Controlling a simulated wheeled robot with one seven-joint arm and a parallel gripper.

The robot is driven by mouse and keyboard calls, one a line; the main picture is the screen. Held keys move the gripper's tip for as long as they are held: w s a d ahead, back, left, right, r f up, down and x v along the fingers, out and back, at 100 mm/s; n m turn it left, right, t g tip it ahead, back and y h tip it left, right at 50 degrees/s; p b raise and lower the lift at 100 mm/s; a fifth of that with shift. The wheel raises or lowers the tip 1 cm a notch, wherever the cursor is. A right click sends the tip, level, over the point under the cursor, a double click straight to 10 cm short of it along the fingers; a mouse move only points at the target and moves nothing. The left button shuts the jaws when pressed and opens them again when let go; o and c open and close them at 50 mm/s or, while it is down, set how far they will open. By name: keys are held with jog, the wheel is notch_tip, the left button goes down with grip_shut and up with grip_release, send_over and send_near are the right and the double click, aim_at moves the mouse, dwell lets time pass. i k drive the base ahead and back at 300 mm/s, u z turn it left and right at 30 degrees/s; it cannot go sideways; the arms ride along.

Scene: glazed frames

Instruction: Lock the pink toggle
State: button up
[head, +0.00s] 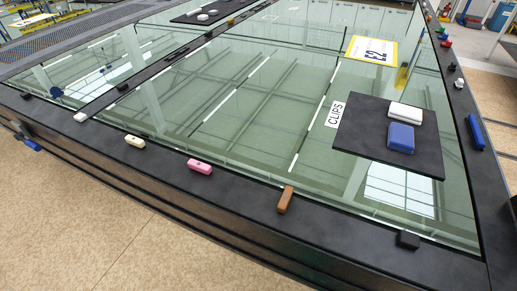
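The pink toggle (200,166) sits on the near black rail of the glazed frame, left of the picture's middle. It is a small rounded bar with a dark spot near its middle. Its long side runs roughly along the rail, close to the glass edge. My gripper is not in view.
A cream toggle (134,141) lies along the rail to the left. A brown toggle (285,199) to the right is turned across the rail. A black mat (365,138) on the glass bears white and blue blocks. A blue bar (476,132) lies on the right rail. Tan floor (95,215) in front is clear.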

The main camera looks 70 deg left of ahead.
aim_at(205, 168)
jog(key=u, duration=0.05)
jog(key=k, duration=0.25)
jog(key=u, duration=1.5)
